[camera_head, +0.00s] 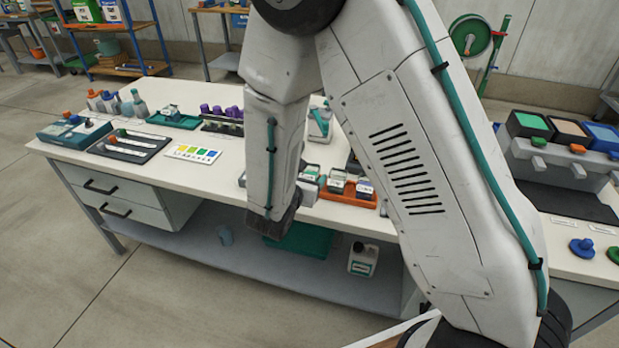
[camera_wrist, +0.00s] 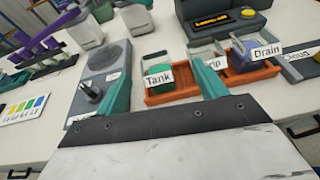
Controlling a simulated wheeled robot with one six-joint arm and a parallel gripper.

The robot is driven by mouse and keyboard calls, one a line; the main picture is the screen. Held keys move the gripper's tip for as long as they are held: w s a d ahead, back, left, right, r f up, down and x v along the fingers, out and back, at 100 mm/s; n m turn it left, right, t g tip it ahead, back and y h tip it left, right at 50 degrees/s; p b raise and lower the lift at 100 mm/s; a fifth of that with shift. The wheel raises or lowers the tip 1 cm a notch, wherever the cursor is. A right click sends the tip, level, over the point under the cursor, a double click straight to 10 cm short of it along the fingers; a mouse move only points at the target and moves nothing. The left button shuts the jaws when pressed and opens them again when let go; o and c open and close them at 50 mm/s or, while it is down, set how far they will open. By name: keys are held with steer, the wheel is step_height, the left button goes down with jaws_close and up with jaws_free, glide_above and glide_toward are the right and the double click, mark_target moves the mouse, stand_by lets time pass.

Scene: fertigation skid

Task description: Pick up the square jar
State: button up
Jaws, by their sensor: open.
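A square, clear-walled jar labelled "Tank" (camera_wrist: 158,82) with green contents stands in an orange tray (camera_wrist: 262,78) in the wrist view. Two more labelled jars share the tray: one reading "Drip" (camera_wrist: 212,62), partly behind my right finger, and "Drain" (camera_wrist: 255,54) with dark blue contents. My gripper (camera_wrist: 160,72) is open; its teal fingers appear on either side of the Tank jar, with nothing held. I cannot tell whether they touch it. In the head view the orange tray (camera_head: 350,198) stands near the bench's front edge, right of my forearm; the fingertips are hidden.
A purple-capped tube rack (camera_head: 222,125) and a colour card (camera_head: 193,154) lie farther left on the bench.

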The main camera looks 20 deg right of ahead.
mark_target(312, 167)
steer(key=shift+w+a+f+n+y, duration=0.2)
steer(key=shift+a+f+n+y, duration=0.15)
steer(key=shift+f, duration=0.2)
steer(key=shift+w+d+f, duration=0.1)
steer(key=shift+w+f, duration=0.1)
steer(key=shift+w, duration=0.05)
steer(key=x, duration=0.7)
steer(key=shift+r, duration=0.15)
jaws_close()
